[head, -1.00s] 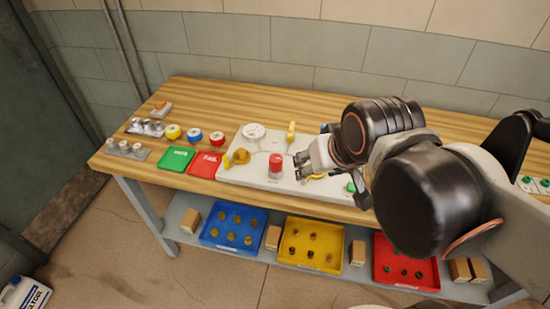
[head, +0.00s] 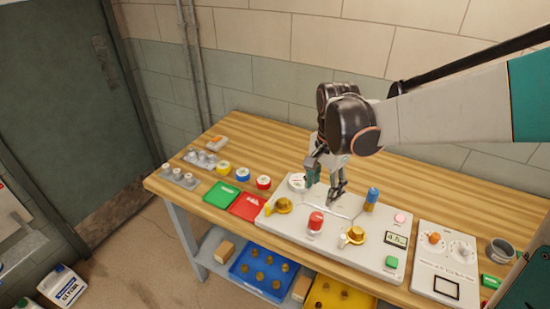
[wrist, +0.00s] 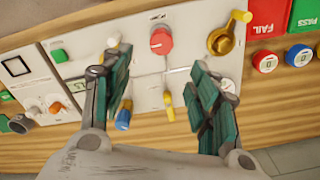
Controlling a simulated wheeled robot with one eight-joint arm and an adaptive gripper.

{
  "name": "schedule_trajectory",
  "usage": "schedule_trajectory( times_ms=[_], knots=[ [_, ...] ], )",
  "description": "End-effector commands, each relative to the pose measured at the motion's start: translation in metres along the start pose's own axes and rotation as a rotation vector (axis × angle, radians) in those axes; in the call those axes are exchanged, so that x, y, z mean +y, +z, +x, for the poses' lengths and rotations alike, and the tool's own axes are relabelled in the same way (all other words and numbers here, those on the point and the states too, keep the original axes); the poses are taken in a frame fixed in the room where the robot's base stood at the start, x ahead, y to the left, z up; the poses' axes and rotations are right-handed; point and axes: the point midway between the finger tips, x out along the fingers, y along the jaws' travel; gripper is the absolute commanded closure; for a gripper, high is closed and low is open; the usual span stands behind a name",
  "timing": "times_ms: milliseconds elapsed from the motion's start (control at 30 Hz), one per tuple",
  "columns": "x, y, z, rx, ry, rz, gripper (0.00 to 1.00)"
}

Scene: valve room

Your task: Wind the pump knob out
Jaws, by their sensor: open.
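No readable label shows which is the pump knob. My gripper (head: 327,183) is open and empty above the panel's back part, pointing down. In the wrist view, a yellow handle (wrist: 168,107) shows between the spread fingers (wrist: 162,98). The blue part (wrist: 123,115) is close beside the left finger, and the red knob (wrist: 160,40) lies farther up.
A second box (head: 441,266) with an orange knob and a grey cup (head: 499,251) stand to the right. A blue bin (head: 262,272) is on the lower shelf. The wall stands close behind the bench.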

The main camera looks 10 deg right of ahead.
Motion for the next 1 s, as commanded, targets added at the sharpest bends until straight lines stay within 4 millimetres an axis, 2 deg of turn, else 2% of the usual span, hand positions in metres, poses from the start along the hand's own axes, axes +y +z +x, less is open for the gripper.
schedule_trajectory(
  times_ms=[267, 800, 1000],
  knots=[
    [-0.004, -0.002, 0.017, -0.01, 0.019, 0.039, 0.45],
    [-0.002, -0.001, 0.116, -0.009, 0.018, 0.036, 0.45],
    [-0.002, -0.001, 0.137, -0.009, 0.018, 0.036, 0.45]
  ],
)
